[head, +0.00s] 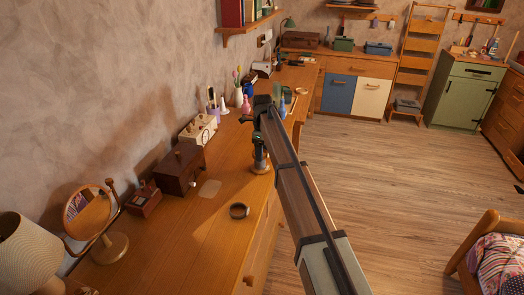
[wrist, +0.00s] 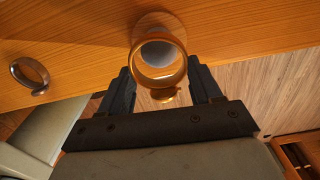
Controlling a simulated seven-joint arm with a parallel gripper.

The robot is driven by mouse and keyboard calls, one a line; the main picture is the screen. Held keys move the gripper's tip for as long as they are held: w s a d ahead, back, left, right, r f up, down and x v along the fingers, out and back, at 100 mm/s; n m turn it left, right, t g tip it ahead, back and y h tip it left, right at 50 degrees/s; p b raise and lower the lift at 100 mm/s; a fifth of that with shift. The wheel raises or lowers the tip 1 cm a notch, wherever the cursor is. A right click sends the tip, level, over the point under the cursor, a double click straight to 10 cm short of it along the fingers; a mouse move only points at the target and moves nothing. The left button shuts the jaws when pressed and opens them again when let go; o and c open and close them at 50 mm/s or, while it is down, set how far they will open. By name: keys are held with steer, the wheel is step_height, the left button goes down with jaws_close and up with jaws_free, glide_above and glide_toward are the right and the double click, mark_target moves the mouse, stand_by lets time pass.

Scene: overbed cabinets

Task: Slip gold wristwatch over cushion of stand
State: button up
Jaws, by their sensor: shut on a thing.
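The gold wristwatch (wrist: 184,67) is a closed ring between the two dark fingers of my gripper (wrist: 162,92) in the wrist view. My gripper is shut on it. The stand shows behind it: its round wooden base (wrist: 155,19) lies on the wooden top, and its pale grey cushion (wrist: 160,52) shows through the ring. Whether the band is around the cushion or only in line with it, I cannot tell. In the head view my gripper (head: 259,150) points down over the stand's base (head: 261,169), and hides most of the stand and watch.
A brown box (head: 180,170), a cream clock box (head: 200,129), and a round mirror (head: 88,212) stand along the wall. The desk front is mostly clear.

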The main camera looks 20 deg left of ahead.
steer(key=shift+f, duration=2.65)
stand_by(0.8)
steer(key=o, duration=1.2)
steer(key=shift+c, duration=0.2)
steer(key=shift+r, duration=0.1)
step_height(320, 180, up, 14)
steer(key=shift+f, duration=0.2)
